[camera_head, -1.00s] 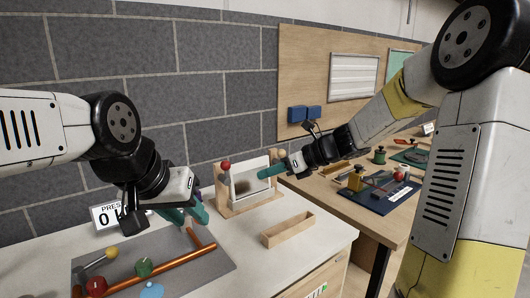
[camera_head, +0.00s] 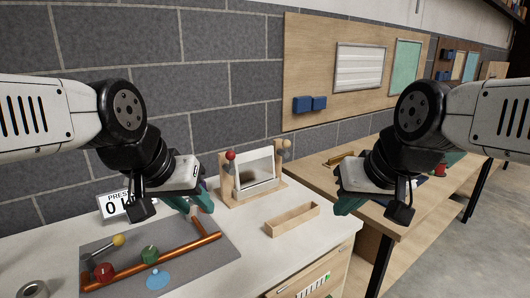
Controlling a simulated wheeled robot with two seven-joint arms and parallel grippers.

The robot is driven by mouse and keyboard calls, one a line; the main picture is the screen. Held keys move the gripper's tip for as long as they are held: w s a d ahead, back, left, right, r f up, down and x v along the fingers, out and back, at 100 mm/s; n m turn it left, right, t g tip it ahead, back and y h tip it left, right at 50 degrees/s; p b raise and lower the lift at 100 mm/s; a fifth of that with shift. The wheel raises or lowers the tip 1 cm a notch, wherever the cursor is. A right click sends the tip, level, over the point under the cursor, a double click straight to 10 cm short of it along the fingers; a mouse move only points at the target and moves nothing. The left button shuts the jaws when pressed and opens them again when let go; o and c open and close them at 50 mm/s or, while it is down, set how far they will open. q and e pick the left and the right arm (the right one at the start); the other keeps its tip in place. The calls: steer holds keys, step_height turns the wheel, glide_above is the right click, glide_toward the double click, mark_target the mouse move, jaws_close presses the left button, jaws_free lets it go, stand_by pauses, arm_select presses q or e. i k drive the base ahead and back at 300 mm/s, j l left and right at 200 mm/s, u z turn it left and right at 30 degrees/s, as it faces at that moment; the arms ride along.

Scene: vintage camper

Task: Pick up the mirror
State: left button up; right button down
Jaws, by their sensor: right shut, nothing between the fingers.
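The mirror (camera_head: 254,171) is a pale rectangular panel in a light frame. It sits tilted in a wooden stand (camera_head: 243,200) at the back of the white bench, with a red ball on its left post and a tan knob at its right. My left gripper (camera_head: 193,205) is to the left of the stand and a little nearer, its teal fingers apart, empty and clear of the mirror. My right gripper (camera_head: 348,206) is shut and empty, to the right of the mirror near the bench's right edge. Nothing hides the mirror's face.
An open wooden tray (camera_head: 292,220) lies in front of the stand. A grey mat (camera_head: 215,258) at the front left carries a copper pipe (camera_head: 165,262), a red knob (camera_head: 105,271) and a green knob (camera_head: 150,254). A small display (camera_head: 113,204) stands behind. A wooden table adjoins right.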

mark_target(256, 167)
steer(key=i+l, duration=0.1)
steer(key=l, duration=0.2)
steer(key=i+l, duration=0.15)
steer(key=l, duration=0.15)
steer(key=i+l, duration=0.1)
steer(key=l, duration=0.2)
steer(key=l+u, duration=0.15)
steer(key=u, duration=0.3)
steer(key=i+l+u, duration=0.1)
steer(key=l+u, duration=0.15)
steer(key=u, duration=1)
